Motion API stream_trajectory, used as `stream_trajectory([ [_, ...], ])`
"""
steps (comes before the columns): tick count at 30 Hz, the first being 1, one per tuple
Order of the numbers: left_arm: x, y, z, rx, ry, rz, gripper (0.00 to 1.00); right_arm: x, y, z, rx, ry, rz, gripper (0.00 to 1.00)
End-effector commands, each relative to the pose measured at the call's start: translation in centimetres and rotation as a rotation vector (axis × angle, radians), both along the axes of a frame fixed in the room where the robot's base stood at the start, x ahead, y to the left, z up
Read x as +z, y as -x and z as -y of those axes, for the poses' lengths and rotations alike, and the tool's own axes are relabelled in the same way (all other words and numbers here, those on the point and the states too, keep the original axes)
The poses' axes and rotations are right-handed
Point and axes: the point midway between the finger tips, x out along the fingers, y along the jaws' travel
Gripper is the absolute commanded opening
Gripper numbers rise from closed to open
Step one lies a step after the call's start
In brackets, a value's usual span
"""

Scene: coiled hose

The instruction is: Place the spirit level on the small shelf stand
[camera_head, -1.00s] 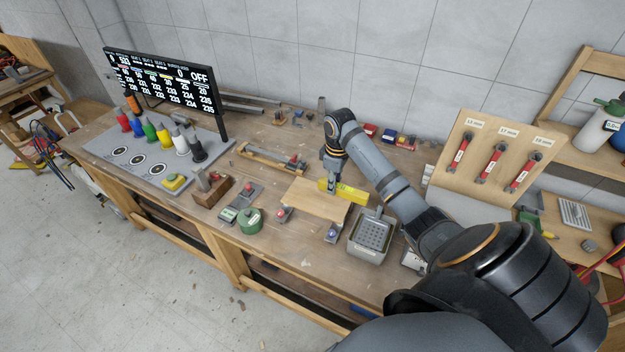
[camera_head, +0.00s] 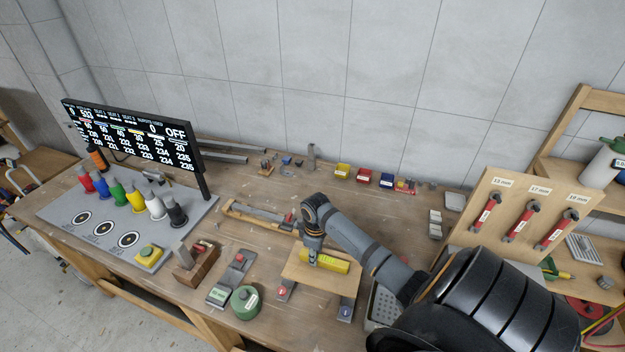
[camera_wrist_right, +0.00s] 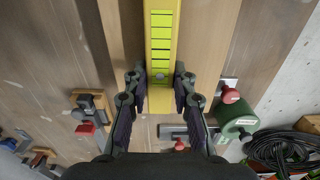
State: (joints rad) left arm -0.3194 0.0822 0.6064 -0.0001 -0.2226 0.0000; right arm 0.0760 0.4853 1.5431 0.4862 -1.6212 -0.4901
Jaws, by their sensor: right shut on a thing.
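The yellow spirit level (camera_head: 335,266) is in my right gripper (camera_head: 313,260), above or on the back part of the small shelf stand's light wooden top (camera_head: 310,280). I cannot tell whether it touches the top. The level lies roughly along the board's length. In the right wrist view, the level (camera_wrist_right: 162,45) runs away between the two dark fingers of the right gripper (camera_wrist_right: 159,92), with the wooden top (camera_wrist_right: 119,45) beneath it. My right gripper is shut on the level. My left gripper is not in view.
A green round tin (camera_head: 245,302) and a wooden block (camera_head: 196,262) stand left of the shelf. A grey perforated tray (camera_head: 383,305) is close on its right. A wooden tool tray (camera_head: 260,216) lies behind left. A panel with red tools (camera_head: 520,215) stands at right.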

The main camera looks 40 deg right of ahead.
Motion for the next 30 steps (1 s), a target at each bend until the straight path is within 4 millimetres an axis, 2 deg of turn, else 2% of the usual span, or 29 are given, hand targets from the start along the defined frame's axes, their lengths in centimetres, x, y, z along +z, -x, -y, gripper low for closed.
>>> stream_trajectory([
  [1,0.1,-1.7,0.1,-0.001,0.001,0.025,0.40,0.0,0.0,0.0,0.001,0.001,0.003,0.00],
  [4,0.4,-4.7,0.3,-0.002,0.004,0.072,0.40,0.0,0.0,0.0,0.000,0.001,0.002,0.00],
  [5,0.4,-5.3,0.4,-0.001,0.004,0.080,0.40,-0.1,0.0,0.0,0.000,0.001,0.000,0.28],
  [7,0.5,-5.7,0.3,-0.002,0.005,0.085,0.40,-0.1,0.0,0.0,0.000,0.001,0.000,0.38],
  [9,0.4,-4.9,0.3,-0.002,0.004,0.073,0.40,0.0,0.0,0.0,0.000,0.001,0.000,0.47],
  [15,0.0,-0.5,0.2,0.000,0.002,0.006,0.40,0.0,-0.1,0.0,0.000,0.002,0.001,0.48],
  [17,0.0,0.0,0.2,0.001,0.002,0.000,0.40,0.1,-0.1,0.1,0.000,0.001,0.002,0.48],
  [20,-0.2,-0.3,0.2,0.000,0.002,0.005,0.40,0.5,-0.1,0.1,0.001,0.003,0.003,0.48],
  [23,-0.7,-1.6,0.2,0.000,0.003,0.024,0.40,1.9,-0.2,0.2,0.002,0.004,0.005,0.48],
  [27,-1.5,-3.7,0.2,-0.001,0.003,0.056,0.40,5.2,-0.2,0.2,0.003,0.007,0.006,0.48],
  [30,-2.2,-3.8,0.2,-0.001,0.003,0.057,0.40,7.6,-0.1,0.2,0.003,0.007,0.006,0.48],
])
